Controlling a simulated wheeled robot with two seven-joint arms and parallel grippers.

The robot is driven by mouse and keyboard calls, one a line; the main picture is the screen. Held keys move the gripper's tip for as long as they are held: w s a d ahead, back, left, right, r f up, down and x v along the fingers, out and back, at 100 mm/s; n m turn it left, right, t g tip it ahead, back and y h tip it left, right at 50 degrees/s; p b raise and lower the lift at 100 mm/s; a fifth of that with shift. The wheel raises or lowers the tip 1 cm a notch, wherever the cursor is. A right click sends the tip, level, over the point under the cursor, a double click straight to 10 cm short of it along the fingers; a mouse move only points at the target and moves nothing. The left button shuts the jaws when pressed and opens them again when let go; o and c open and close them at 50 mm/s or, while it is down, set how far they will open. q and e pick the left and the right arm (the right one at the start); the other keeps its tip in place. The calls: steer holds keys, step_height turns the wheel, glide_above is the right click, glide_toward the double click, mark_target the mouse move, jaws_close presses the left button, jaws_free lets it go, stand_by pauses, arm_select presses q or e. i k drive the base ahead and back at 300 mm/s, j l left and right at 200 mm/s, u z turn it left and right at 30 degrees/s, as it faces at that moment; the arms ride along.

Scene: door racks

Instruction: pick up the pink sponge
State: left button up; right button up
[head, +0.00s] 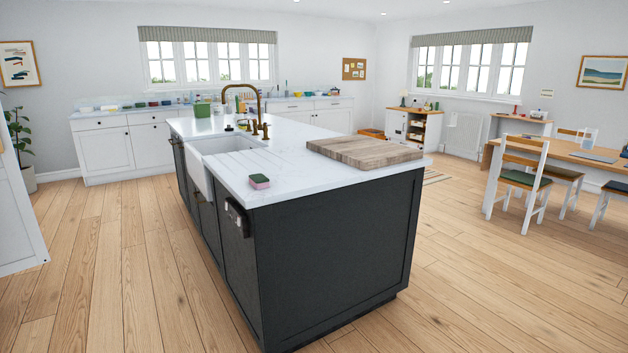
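A small pink sponge (259,179) with a dark green or grey top layer lies on the white countertop of the dark kitchen island (290,183). It is near the island's front left edge, in front of the white sink. Nothing covers it. Neither of my grippers shows in the head view.
The white sink (203,175) and a brass tap (258,105) are behind the sponge. A wooden board (364,151) lies to its right. A dark rack (238,215) hangs on the island's left side. Wooden floor (130,290) is clear at left and front. Chairs (522,184) stand right.

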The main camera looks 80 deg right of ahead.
mark_target(259, 182)
steer(key=z, duration=2.35)
